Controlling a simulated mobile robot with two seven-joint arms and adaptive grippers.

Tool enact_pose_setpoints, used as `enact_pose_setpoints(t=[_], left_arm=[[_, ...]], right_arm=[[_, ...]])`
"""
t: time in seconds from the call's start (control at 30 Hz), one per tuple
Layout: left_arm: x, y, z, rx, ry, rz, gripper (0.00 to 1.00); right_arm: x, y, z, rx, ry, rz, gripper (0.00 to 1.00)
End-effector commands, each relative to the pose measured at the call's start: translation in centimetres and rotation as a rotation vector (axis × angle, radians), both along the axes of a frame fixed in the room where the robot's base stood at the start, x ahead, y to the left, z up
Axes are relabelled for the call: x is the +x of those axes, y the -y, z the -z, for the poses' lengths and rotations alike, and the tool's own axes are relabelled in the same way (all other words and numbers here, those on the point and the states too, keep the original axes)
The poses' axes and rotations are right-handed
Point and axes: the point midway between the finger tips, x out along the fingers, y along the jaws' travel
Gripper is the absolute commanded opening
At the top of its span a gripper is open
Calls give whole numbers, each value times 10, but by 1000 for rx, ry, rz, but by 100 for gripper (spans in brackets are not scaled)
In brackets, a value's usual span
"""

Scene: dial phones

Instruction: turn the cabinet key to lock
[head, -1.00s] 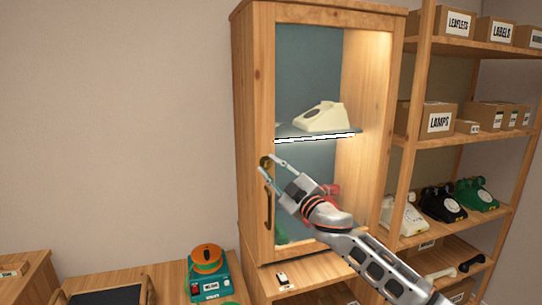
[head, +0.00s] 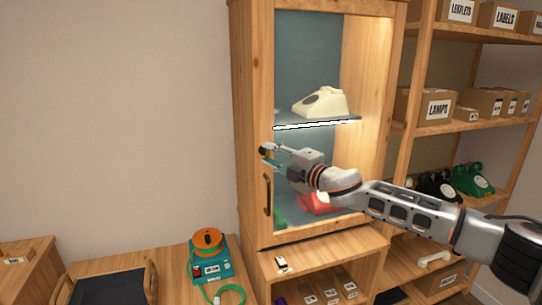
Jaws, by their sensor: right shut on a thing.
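The wooden cabinet (head: 252,90) stands upright with its glass-fronted door shut, as far as I can see. The small brass key (head: 264,150) sits at the lock on the left door stile, above the dark door handle (head: 267,195). My right gripper (head: 269,156) reaches in from the right, across the front of the glass, and its fingers are shut on the key. The fingers hide part of the key and lock, so the key's exact angle is hard to tell. My left gripper is not in view.
A cream phone (head: 322,102) stands on the cabinet's glass shelf; a red phone (head: 315,203) is below, partly behind my arm. An open shelf with boxes and phones stands at right. A teal device (head: 208,262) with an orange top sits on the low bench.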

Motion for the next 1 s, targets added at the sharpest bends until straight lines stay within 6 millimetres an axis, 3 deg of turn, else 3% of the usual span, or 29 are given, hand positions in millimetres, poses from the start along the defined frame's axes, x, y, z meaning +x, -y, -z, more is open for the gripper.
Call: enact_pose_setpoints(t=[0.57,0.6,0.67,1.0], left_arm=[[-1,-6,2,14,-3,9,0],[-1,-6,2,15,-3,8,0],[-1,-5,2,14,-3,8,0],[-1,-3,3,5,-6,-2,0]], right_arm=[[0,-1,0,-35,11,-1,3],[0,-1,0,-35,11,-1,27],[0,-1,0,-35,11,-1,42],[-1,0,0,-33,11,-1,42]])
